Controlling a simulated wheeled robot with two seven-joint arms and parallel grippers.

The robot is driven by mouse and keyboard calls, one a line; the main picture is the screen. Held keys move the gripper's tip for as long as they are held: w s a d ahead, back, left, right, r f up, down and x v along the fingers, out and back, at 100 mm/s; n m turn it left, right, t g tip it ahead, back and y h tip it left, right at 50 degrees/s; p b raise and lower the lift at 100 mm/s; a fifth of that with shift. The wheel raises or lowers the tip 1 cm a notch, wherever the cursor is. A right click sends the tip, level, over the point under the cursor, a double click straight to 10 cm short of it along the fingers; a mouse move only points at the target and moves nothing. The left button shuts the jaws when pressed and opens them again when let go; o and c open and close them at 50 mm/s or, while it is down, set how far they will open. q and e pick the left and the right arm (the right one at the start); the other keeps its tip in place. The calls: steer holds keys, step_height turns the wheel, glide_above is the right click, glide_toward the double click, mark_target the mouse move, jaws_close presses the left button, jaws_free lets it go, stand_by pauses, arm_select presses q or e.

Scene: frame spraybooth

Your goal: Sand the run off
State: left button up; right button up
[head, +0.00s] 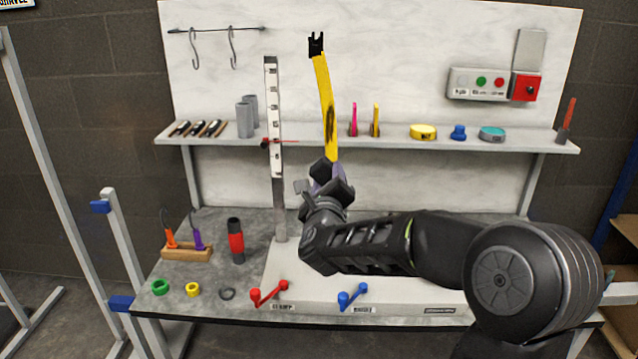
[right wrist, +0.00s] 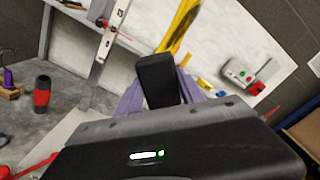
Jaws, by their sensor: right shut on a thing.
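A long yellow bar (head: 323,85) stands nearly upright in front of the back panel, with a black forked piece (head: 317,44) at its top. A dark elongated mark (head: 330,118) shows on its lower half. The bar also shows in the right wrist view (right wrist: 184,22). My right gripper (head: 328,181) is at the bar's lower end, shut on a purple piece (right wrist: 192,90). Whether the purple piece and the bar are one part, I cannot tell. The gripper hides where they meet. In the right wrist view a black finger stands in front of the purple piece. My left gripper is not in view.
A slotted metal post (head: 276,160) stands left of the bar. The shelf (head: 380,142) behind holds cups, brushes and round items. Red (head: 268,294) and blue (head: 352,297) levers sit at the bench front. A red-black cylinder (head: 236,242) stands left on the bench.

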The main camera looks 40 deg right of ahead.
mark_target(329, 129)
steer(key=p+x, duration=0.2)
steer(key=x, duration=0.4)
stand_by(0.6)
steer(key=shift+x, duration=0.9)
stand_by(0.5)
steer(key=shift+r, duration=0.15)
steer(key=shift+s+r+p, duration=0.1)
steer(key=shift+r+p, duration=0.25)
steer(key=shift+r, duration=1.4)
steer(key=shift+r+p, duration=0.6)
steer(key=shift+r, duration=1.2)
